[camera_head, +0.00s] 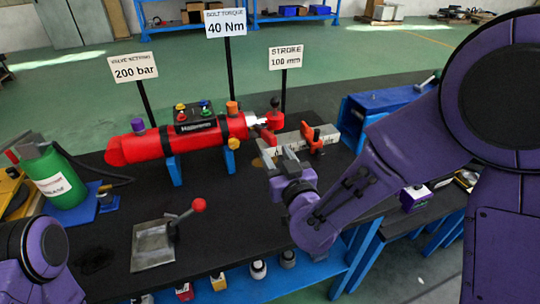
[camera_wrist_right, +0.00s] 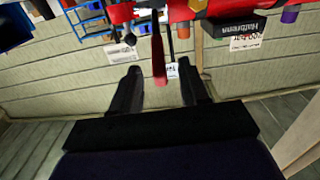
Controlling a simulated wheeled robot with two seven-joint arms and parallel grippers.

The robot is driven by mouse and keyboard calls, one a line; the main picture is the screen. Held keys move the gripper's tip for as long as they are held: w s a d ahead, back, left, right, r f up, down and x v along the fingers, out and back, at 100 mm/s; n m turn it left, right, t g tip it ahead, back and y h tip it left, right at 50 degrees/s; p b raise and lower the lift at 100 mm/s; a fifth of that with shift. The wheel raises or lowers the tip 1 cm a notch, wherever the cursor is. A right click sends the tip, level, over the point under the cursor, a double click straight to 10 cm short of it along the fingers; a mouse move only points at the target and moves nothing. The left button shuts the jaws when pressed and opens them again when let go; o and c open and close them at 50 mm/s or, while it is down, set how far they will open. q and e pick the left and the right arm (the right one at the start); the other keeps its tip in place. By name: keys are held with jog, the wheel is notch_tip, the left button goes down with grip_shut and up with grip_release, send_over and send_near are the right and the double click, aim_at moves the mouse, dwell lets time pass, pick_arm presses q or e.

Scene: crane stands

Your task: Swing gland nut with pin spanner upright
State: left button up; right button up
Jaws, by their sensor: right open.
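A red hydraulic cylinder (camera_head: 165,146) lies across blue supports on the dark bench in the head view. A pale metal part, seemingly the gland nut (camera_head: 252,119), is at its right end, with red pieces beside it. My right gripper (camera_head: 279,158) is in front of that end, fingers apart. In the right wrist view, a red bar, seemingly the pin spanner handle (camera_wrist_right: 158,62), shows between the open fingers of the right gripper (camera_wrist_right: 160,82); I see no grip on it. The spanner's engagement with the nut is unclear. My left gripper is out of view.
A plate with a red-knobbed lever (camera_head: 198,206) is at the front. A green grease can (camera_head: 57,178) stands left. Sign posts rise behind.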

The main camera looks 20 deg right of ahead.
aim_at(269, 140)
jog(key=w, duration=0.6)
jog(key=shift+w+r, duration=0.15)
jog(key=shift+w, duration=0.1)
